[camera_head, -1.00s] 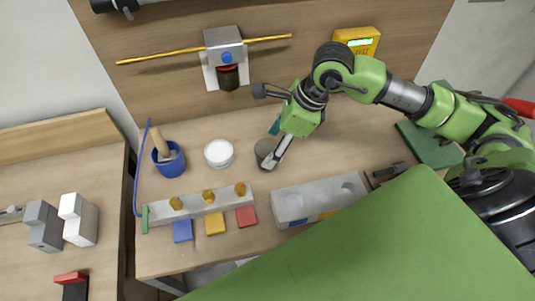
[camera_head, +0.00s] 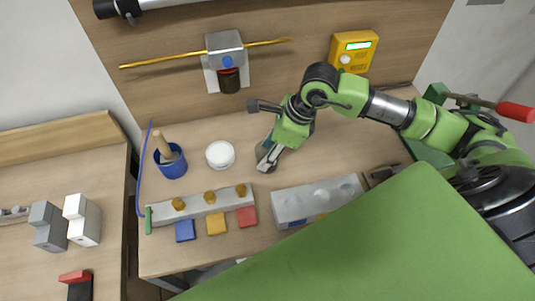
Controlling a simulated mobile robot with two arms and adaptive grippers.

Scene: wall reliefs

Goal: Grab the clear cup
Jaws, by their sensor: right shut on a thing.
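My right gripper (camera_head: 267,160) reaches down to the table right of the white round container. It is shut on the clear cup (camera_head: 263,151), which looks grey and is mostly hidden behind the fingers. I cannot tell whether the cup still touches the table. My left gripper is not in view.
A white round container (camera_head: 220,154) and a blue cup (camera_head: 171,163) with a wooden tool stand to the left. A grey block with yellow pegs (camera_head: 213,202) and a grey block with round hollows (camera_head: 316,202) lie in front. A yellow device (camera_head: 353,52) is on the back panel.

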